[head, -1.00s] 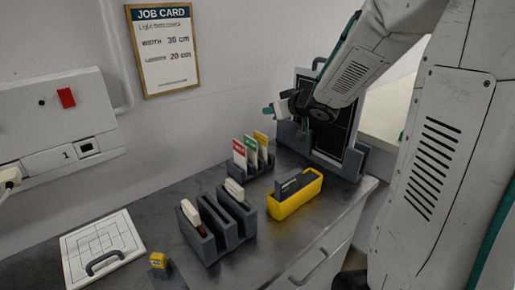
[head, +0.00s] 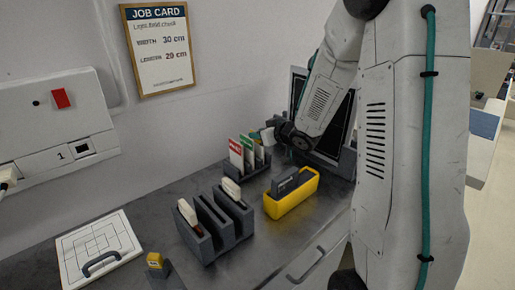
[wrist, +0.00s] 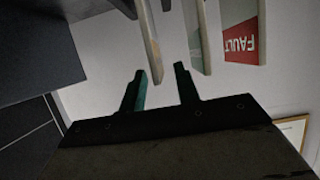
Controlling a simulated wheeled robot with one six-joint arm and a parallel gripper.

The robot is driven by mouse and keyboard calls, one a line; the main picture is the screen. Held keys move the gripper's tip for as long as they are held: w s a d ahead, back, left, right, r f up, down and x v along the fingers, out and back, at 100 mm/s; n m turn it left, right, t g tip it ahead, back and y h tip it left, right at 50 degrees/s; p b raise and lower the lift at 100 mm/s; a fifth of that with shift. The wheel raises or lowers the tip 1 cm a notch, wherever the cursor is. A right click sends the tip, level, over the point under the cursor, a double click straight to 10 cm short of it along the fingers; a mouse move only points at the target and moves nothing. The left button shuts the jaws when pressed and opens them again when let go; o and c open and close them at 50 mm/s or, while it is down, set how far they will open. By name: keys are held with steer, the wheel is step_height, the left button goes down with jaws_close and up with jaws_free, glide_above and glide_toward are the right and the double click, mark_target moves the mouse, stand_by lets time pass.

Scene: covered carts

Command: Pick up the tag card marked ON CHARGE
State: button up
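Three tag cards stand in a dark slotted rack (head: 263,167) on the bench. The red card (head: 236,154) reads FAULT in the wrist view (wrist: 241,35). A green-topped card (head: 248,150) stands beside it. The third card, yellow-topped in the earlier head frame, is mostly hidden by my wrist in the head view. In the wrist view a card (wrist: 152,45) is nearly edge-on, just beyond the gap between my fingers. No ON CHARGE wording is readable. My gripper (wrist: 160,80) is open and empty, close to that card; it looks apart from it.
A yellow bin (head: 292,199) with a dark item stands in front of the rack. A dark slotted holder (head: 213,232) is left of it. A dark panel stands right of the rack.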

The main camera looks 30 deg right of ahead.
steer(key=x, duration=0.3)
steer(key=shift+w+f, duration=0.1)
steer(key=shift+w, duration=0.1)
steer(key=shift+c, duration=0.3)
jaws_close()
